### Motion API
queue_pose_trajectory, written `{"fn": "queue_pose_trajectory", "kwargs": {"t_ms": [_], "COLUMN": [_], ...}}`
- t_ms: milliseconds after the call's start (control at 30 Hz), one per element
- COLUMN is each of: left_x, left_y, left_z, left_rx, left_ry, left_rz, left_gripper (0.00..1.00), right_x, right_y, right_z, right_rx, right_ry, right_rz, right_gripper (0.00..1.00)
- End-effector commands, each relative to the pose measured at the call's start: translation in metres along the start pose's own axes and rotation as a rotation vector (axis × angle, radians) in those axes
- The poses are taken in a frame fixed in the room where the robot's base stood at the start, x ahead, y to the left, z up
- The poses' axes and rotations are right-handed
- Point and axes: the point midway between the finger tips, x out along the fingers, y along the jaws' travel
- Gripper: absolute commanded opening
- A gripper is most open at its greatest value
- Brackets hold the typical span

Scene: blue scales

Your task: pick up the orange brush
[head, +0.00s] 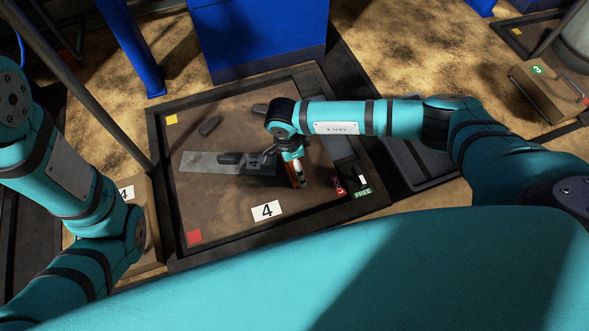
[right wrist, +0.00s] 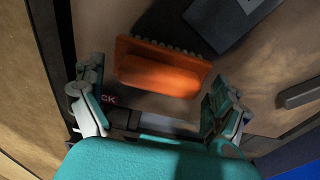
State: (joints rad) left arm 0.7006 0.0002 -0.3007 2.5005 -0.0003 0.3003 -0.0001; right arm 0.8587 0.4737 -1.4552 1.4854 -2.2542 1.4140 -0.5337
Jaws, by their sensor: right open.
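The orange brush (right wrist: 160,72) lies on the brown platform, its bristles toward the top of the right wrist view. In the head view only a small orange part (head: 294,173) shows beside my gripper. My right gripper (head: 286,160) points down over the platform. In the right wrist view its two fingers (right wrist: 153,97) are spread apart, one on each side of the brush, with nothing held. I cannot tell whether either finger touches the brush. My left arm is at the left of the head view; its gripper is out of sight.
A blue cabinet (head: 258,35) stands behind. Open platform lies to the left.

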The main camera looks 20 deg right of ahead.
Motion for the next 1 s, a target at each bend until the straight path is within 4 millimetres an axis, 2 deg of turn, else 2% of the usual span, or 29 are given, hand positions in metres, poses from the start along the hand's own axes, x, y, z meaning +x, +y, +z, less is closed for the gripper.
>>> {"fn": "queue_pose_trajectory", "kwargs": {"t_ms": [133,533,1000], "left_x": [0.0015,0.0015,0.0061], "left_y": [-0.0002,-0.0002,-0.0014], "left_z": [0.0003,0.0004,0.0024], "left_rx": [0.0,0.0,0.0], "left_ry": [0.001,0.0,0.0], "left_rz": [0.0,0.0,0.0], "left_gripper": [0.4,0.4,0.4], "right_x": [-0.0017,-0.0016,-0.0084], "right_y": [-0.0002,0.0001,-0.0025], "right_z": [-0.0002,-0.0001,-0.0023], "right_rx": [0.0,0.0,0.002], "right_ry": [0.0,0.0,0.0], "right_rz": [0.0,0.0,0.0], "right_gripper": [0.99,0.47,0.46]}}
